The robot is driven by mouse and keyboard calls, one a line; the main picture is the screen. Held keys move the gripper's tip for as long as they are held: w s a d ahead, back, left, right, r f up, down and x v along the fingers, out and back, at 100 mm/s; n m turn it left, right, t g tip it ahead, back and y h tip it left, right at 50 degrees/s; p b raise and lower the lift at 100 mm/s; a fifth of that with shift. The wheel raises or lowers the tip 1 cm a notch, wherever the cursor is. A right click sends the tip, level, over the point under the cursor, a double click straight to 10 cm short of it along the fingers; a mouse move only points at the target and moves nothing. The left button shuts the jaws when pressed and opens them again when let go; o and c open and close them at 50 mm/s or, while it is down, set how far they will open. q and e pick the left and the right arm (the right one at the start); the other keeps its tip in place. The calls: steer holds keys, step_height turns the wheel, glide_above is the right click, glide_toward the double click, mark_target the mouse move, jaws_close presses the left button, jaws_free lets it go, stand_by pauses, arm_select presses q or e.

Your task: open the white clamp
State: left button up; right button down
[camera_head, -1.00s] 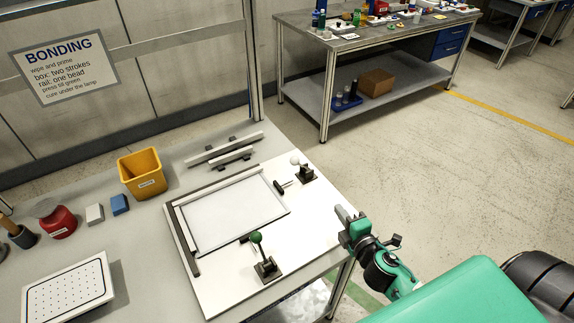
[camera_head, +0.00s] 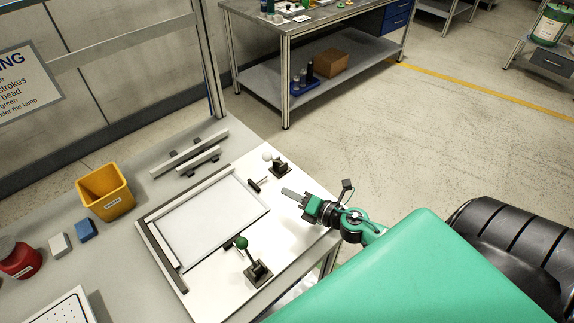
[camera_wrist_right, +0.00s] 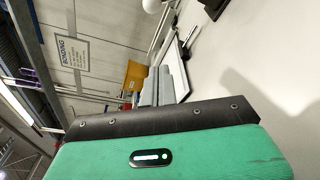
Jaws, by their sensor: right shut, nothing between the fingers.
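The white clamp (camera_head: 281,168) stands at the board's far right corner. It has a white ball knob (camera_head: 267,156), a dark base and a black-tipped arm (camera_head: 256,186) lying toward the framed white panel (camera_head: 213,219). My right gripper (camera_head: 287,192) is shut and empty, just to the right of and nearer than the clamp, apart from it. In the right wrist view its grey fingers (camera_wrist_right: 157,87) point toward the panel frame, with the white knob (camera_wrist_right: 152,5) at the top edge. My left gripper is out of view.
A second clamp with a green knob (camera_head: 241,243) stands at the panel's near side. A yellow bin (camera_head: 105,192), a blue block (camera_head: 86,229) and two rails (camera_head: 190,151) sit on the bench to the left. Open floor lies to the right.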

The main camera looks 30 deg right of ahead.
mark_target(273, 159)
steer(key=p+x, duration=0.2)
steer(key=x, duration=0.6)
steer(key=shift+w+r, duration=0.1)
steer(key=shift+r, duration=0.05)
steer(key=shift+w+d+r+p, duration=0.3)
steer(key=shift+w+d+p, duration=0.15)
steer(key=shift+w, duration=0.1)
steer(key=shift+w+d+r+p, duration=0.3)
steer(key=shift+w+d+p, duration=0.1)
steer(key=shift+w+d, duration=0.1)
steer(key=shift+w+d+r, duration=0.15)
steer(key=shift+w+d, duration=0.15)
steer(key=shift+d+r+m, duration=0.2)
steer(key=shift+m, duration=0.1)
